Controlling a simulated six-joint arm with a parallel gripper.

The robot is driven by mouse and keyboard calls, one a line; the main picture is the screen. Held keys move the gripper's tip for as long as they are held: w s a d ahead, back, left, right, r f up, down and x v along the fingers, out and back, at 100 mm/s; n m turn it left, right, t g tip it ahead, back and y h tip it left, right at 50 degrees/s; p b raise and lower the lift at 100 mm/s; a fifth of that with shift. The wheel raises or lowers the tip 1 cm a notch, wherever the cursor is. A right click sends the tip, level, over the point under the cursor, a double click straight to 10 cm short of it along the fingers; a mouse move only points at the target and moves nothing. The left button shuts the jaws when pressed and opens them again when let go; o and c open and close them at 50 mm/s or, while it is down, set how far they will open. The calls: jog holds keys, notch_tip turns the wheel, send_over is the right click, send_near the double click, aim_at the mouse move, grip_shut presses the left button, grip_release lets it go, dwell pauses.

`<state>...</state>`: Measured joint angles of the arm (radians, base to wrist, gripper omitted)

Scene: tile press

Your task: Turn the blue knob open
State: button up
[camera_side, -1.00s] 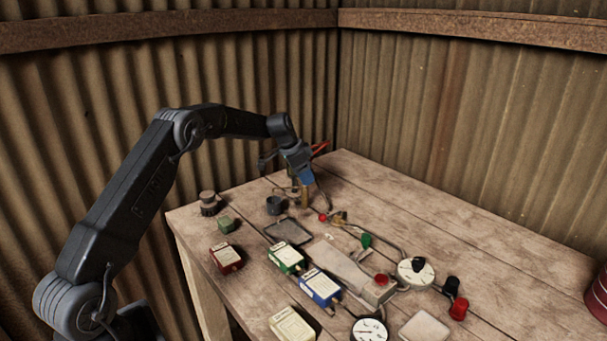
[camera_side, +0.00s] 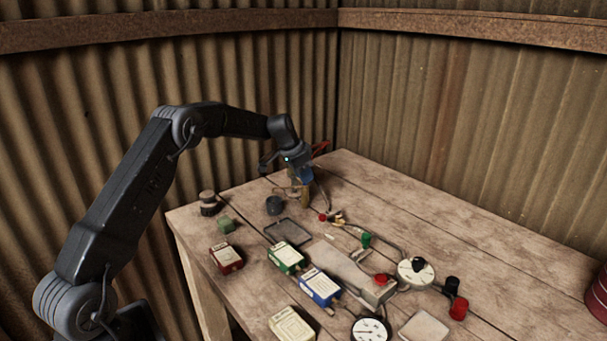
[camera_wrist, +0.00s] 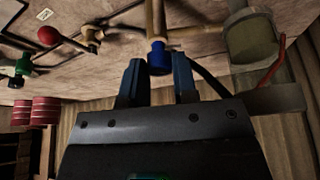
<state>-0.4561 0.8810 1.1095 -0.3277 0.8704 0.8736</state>
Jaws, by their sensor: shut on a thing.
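The blue knob (camera_wrist: 160,58) sits on a brass-coloured pipe fitting (camera_wrist: 156,20) in the wrist view. My gripper (camera_wrist: 158,78) has its two dark fingers on either side of the knob, shut on it. In the side view my gripper (camera_side: 305,175) is at the back of the table, over the brass pipe (camera_side: 305,194). The knob's blue cannot be told apart there from the gripper's end. How far the knob is turned cannot be told.
A red knob (camera_wrist: 50,35) and a green knob (camera_wrist: 22,65) are on nearby pipework in the wrist view. A dark cup (camera_side: 274,205), a tray (camera_side: 288,232), a green box (camera_side: 286,257) and a blue box (camera_side: 319,287) stand nearer. The table's right back is bare.

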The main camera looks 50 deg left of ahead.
jog(key=n+y, duration=0.2)
jog(key=n, duration=0.3)
jog(key=shift+d+n, duration=0.15)
jog(key=shift+n, duration=0.15)
dwell(0.5)
jog(key=o, duration=0.9)
jog(key=v, duration=1.3)
jog(key=shift+s+d+r, duration=0.1)
jog(key=shift+d+r, duration=0.15)
jog(key=shift+r, duration=0.15)
